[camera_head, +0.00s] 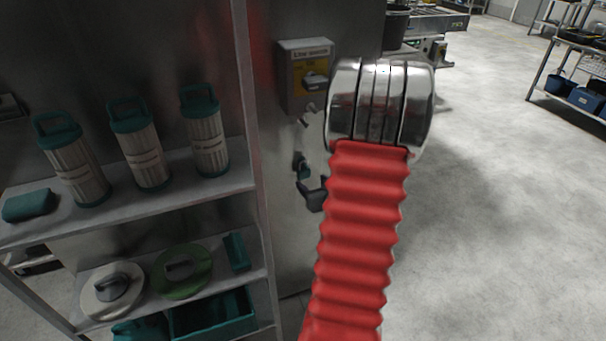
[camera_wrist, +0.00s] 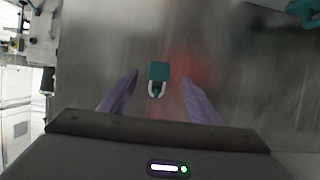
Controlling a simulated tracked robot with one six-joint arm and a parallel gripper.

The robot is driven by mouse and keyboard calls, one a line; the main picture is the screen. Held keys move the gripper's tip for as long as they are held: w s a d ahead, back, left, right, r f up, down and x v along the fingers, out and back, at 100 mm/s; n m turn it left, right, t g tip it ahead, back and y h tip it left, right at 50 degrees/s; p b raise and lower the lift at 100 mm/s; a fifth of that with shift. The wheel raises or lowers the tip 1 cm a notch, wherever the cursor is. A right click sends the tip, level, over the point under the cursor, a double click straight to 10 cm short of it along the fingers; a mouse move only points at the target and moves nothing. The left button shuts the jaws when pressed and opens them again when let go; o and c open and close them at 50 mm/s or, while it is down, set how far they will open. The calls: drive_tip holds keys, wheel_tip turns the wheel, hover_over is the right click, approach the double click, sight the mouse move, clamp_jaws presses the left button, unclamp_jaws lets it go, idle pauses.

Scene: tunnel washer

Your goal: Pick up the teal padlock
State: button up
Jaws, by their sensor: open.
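The teal padlock (camera_wrist: 159,71) is in the middle of the wrist view, in front of a grey metal panel. Its pale shackle points toward the bottom of the picture. My gripper (camera_wrist: 160,77) is open, with one lavender finger on each side of the padlock and a visible gap on both sides. I cannot tell whether the fingertips reach as deep as the padlock. In the head view, my red arm sleeve and shiny joint cover much of the panel's right side. A small teal patch left of the sleeve may be the padlock, but it is too small to be sure.
A shelf unit (camera_head: 205,195) on the left holds teal-capped filter cylinders (camera_head: 208,135), discs and a teal bin (camera_head: 212,314). A grey box with a yellow label (camera_head: 303,68) is fixed to the panel. The concrete floor (camera_head: 480,200) at right is open.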

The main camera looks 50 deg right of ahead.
sight(305, 176)
drive_tip(key=shift+w+d+f, duration=0.2)
drive_tip(key=shift+w, duration=0.2)
drive_tip(key=shift+x, duration=2.6)
drive_tip(key=c, duration=1.2)
drive_tip(key=shift+r, duration=0.15)
